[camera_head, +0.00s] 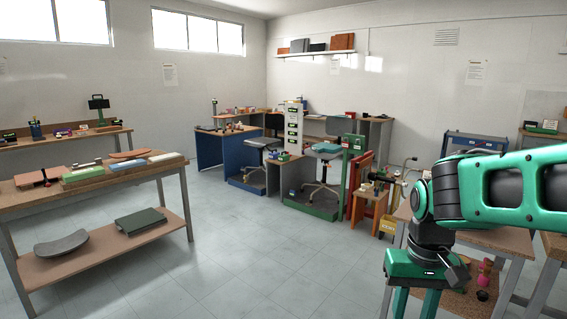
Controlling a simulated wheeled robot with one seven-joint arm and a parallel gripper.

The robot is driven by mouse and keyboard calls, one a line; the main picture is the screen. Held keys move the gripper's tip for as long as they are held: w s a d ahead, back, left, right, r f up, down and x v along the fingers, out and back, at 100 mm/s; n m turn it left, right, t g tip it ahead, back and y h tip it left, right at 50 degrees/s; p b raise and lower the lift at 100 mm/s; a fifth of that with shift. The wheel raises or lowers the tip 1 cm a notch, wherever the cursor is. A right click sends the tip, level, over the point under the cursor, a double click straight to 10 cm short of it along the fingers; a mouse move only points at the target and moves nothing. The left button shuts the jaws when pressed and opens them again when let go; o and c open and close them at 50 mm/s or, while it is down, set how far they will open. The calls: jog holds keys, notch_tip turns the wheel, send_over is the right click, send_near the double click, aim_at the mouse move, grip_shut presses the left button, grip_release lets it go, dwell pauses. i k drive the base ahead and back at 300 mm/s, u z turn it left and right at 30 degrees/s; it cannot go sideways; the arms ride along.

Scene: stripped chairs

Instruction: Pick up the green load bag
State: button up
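No thing in view can be told for certain as the green load bag. A dark green, flat, slab-like thing (140,221) lies on the lower shelf of the left bench (98,228). A smaller green thing (82,173) lies on that bench's top. I cannot tell if either is the bag. My gripper (415,306) hangs pointing down at the lower right, far from both. Its two green fingers stand apart with nothing seen between them. The fingertips are cut off by the picture's bottom edge.
A grey curved seat piece (61,244) lies beside the green slab. A workbench (500,240) stands behind my arm at right. Chairs, blue desks (221,150) and a green-edged platform (310,208) stand at the back. The grey floor (245,265) in the middle is clear.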

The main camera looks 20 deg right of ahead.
aim_at(282, 158)
jog(key=z, duration=0.3)
jog(key=i, duration=8.3)
